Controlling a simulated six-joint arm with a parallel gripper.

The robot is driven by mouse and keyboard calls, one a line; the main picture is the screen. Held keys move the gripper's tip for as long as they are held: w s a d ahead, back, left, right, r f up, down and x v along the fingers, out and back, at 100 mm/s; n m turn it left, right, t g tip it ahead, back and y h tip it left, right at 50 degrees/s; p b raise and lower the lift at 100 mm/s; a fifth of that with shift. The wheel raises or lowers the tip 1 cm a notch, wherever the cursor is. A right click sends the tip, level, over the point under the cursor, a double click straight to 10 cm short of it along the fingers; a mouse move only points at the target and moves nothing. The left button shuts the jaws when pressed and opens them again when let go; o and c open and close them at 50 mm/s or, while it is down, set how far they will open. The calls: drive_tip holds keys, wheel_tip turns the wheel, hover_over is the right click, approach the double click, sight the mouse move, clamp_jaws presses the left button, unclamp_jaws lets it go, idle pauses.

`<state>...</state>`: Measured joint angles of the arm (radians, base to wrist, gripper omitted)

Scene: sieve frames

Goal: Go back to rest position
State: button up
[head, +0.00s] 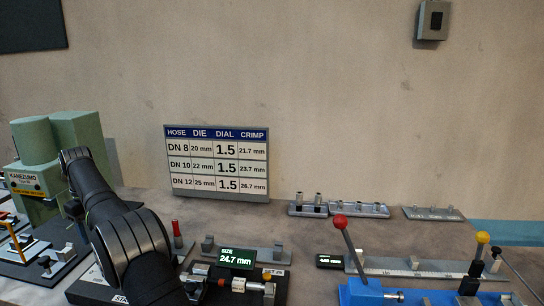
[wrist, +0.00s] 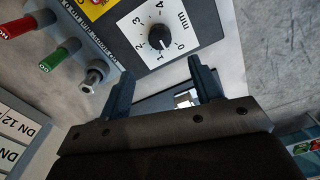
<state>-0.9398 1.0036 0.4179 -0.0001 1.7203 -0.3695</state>
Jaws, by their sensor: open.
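My gripper (wrist: 162,82) shows in the wrist view with its two dark fingers spread apart and nothing held between them. Just past the fingers is a machine panel with a black dial knob (wrist: 160,37) on a white mm scale. The fingertips appear apart from the knob, though depth is hard to judge. In the head view my black arm reaches in at the lower left, and my gripper cannot be made out there.
In the head view, a green machine (head: 83,135) stands at the left, a hose chart (head: 217,162) at the back, and a size gauge (head: 237,258) and blue fixture (head: 372,292) in front.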

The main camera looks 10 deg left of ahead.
wheel_tip(320, 180, up, 6)
wheel_tip(320, 180, down, 17)
drive_tip(key=shift+f, duration=0.15)
drive_tip(key=shift+f+m, duration=0.1)
drive_tip(key=shift+m, duration=0.2)
drive_tip(key=m, duration=1.1)
idle(0.4)
idle(0.4)
